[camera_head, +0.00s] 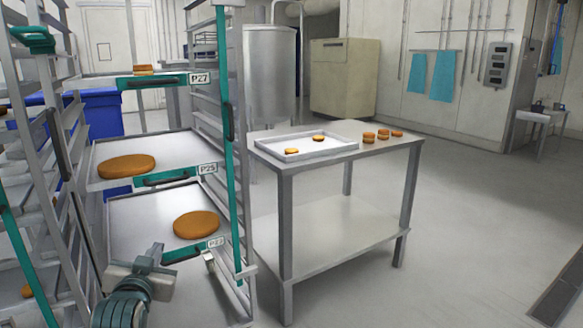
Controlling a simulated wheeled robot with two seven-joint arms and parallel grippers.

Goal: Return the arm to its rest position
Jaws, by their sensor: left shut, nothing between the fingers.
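My left gripper (152,253) shows at the lower left, in front of the tray rack (226,100). It is shut and empty. It overlaps the near left part of the tray labelled P23 (140,215) in the picture; I cannot tell how far apart they are. My left arm comes up from the bottom edge behind it. An orange-brown round (195,224) lies on the P23 tray, to the right of the gripper. A larger round (126,166) lies on the tray labelled P25 (180,148) above. My right gripper is out of view.
A steel table (385,153) stands right of the rack. On it are a shallow tray (335,147) with two small rounds and several small rounds (368,137) beside it. The P27 tray (105,82) sits higher in the rack. The floor (470,230) at right is clear.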

